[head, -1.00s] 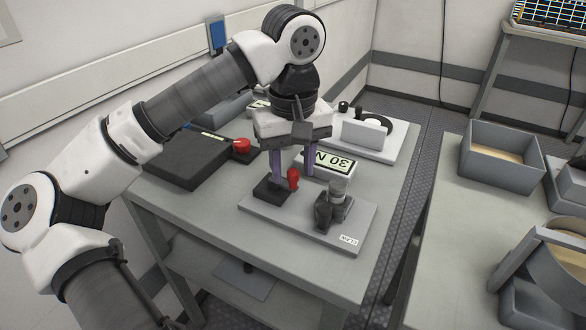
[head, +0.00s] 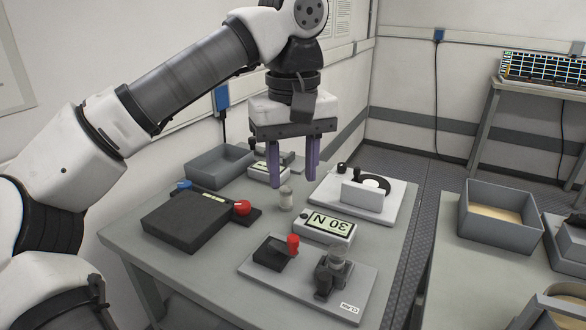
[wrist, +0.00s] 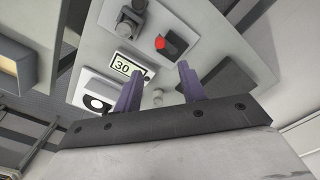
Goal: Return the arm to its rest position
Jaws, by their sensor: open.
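My gripper (head: 293,172) is open and empty, its two purple fingers pointing down above the table (head: 226,262). It also shows in the wrist view (wrist: 158,85), with bare space between the fingers. Below and near the fingers, a small pale cylinder (head: 286,198) stands on the table. A grey plate (head: 285,284) with a red-topped lever (head: 293,243) and a dark clamp-like device (head: 330,274) is nearer the front. Behind it sits a box with a "30 N" display (head: 325,227).
A black box (head: 188,222) with a red button (head: 242,207) lies at left. A grey tray (head: 219,166) and a white device with a dial (head: 362,193) stand further back. A second table at right carries a grey bin (head: 499,216). A wall is behind.

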